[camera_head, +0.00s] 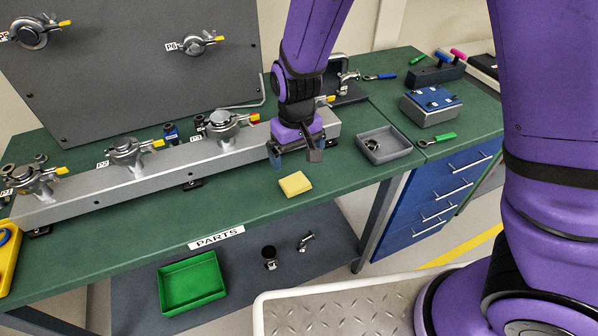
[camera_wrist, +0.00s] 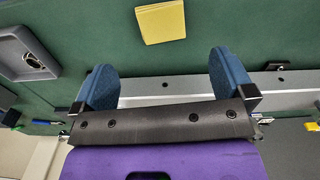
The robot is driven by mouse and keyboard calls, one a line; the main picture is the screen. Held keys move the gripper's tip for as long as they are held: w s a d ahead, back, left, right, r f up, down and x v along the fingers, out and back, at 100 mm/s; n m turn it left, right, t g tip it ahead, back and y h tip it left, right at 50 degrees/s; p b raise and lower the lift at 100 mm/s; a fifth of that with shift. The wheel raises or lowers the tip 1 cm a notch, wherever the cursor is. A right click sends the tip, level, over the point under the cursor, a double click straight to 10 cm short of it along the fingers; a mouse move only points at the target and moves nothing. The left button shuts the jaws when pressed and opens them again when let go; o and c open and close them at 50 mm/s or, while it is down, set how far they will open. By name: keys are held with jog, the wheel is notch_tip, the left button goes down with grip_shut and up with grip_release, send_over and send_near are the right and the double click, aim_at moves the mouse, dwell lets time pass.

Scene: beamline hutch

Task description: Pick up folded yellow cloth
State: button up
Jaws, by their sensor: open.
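The folded yellow cloth (camera_head: 295,184) lies flat on the green bench top near its front edge, in front of the long grey rail. It also shows at the top of the wrist view (camera_wrist: 161,21). My gripper (camera_head: 296,160) is above the bench beside the rail, just behind the cloth in the head view. In the wrist view my gripper (camera_wrist: 164,78) has its two blue fingers wide apart with nothing between them. The cloth lies beyond the fingertips, apart from them.
A grey tray (camera_head: 389,146) with small metal parts stands right of the cloth. A green tray (camera_head: 191,284) sits on the lower shelf. Bench left of the cloth is clear.

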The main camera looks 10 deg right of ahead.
aim_at(297, 184)
jog(key=shift+f, duration=5.1)
jog(key=c, duration=0.9)
